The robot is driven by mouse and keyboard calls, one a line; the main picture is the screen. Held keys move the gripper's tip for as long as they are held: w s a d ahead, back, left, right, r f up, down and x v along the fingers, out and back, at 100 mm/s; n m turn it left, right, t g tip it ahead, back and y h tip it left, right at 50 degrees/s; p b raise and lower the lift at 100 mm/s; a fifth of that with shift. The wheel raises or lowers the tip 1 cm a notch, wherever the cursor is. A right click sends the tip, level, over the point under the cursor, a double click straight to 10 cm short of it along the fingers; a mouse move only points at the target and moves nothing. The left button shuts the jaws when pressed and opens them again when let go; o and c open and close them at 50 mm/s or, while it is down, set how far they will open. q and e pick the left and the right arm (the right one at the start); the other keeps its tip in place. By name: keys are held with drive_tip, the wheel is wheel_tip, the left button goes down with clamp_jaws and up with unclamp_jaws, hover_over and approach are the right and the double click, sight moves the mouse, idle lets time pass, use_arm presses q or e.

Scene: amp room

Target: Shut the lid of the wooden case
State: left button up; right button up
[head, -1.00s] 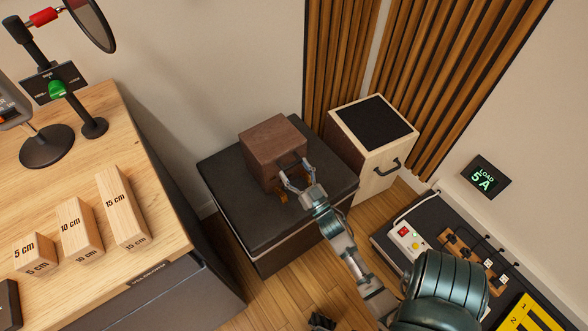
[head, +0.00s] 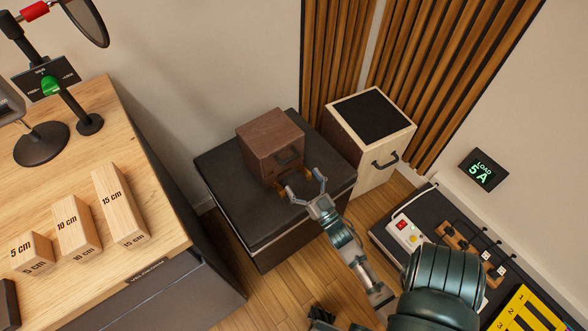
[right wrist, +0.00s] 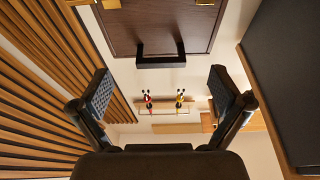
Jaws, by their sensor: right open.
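The dark brown wooden case (head: 268,140) stands on a black-topped box (head: 225,205). A black handle (head: 288,158) is on its front face, and brass-coloured fittings show low on that face. I cannot make out a lid seam in the head view. My right gripper (head: 304,185) is open and empty, just in front of the case and a little below the handle, with the fingers apart from it. In the right wrist view, the brown front panel (right wrist: 125,25) and black handle (right wrist: 160,60) lie beyond the two spread fingers.
A pale wooden box with a black top (head: 368,117) stands right of the case. A wooden desk (head: 70,170) with marked blocks is on the left. A low black unit (head: 385,238) with switches is at right. Slatted wood panels (head: 340,60) line the back wall.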

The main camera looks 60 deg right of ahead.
drive_tip(key=v, duration=0.7)
drive_tip(key=shift+a, duration=0.1)
